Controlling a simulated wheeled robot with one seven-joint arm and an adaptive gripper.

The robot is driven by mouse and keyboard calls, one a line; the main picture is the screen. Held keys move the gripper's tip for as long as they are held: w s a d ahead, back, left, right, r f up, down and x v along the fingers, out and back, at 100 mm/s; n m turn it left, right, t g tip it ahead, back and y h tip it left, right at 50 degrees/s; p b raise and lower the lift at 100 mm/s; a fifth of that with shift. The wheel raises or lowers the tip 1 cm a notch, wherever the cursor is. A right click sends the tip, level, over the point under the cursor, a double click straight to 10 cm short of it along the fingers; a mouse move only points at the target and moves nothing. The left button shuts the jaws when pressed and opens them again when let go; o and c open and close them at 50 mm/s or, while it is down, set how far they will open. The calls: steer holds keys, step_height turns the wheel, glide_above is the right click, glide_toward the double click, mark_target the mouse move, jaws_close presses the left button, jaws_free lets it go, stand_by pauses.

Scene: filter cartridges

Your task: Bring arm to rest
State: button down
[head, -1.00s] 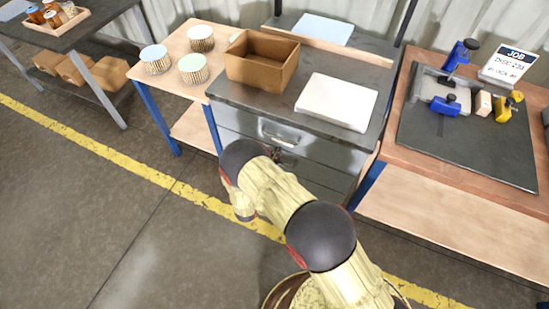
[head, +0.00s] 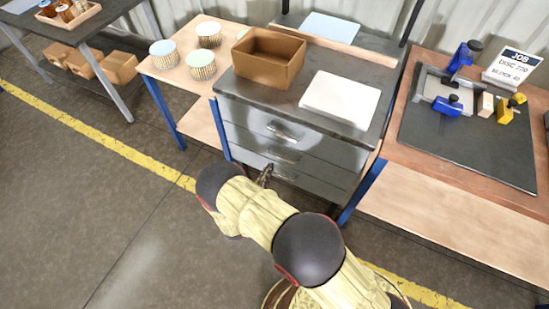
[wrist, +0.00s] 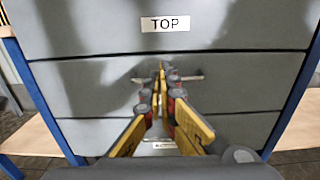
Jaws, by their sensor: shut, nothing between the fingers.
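My gripper (wrist: 163,76) is shut and empty in the wrist view, its yellow and dark fingers meeting in front of the grey drawer cabinet (wrist: 85,85). A label reading TOP (wrist: 171,23) is above the fingertips, and a drawer handle lies partly behind them. I cannot tell the exact gap to the cabinet. In the head view my arm (head: 265,215) is bent low in front of the cabinet (head: 300,150), whose drawers look shut. The gripper (head: 265,174) is mostly hidden behind my arm there.
An open cardboard box (head: 268,76) and a white slab (head: 340,99) stand on the cabinet. Pleated filter cartridges (head: 201,66) stand on the left bench. The right bench holds a dark mat (head: 470,150), a blue-handled clamp (head: 448,105) and a job sign (head: 512,65). Floor at left is clear.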

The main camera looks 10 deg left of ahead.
steer(key=v, duration=0.3)
steer(key=shift+s, duration=0.1)
steer(key=shift+f, duration=0.1)
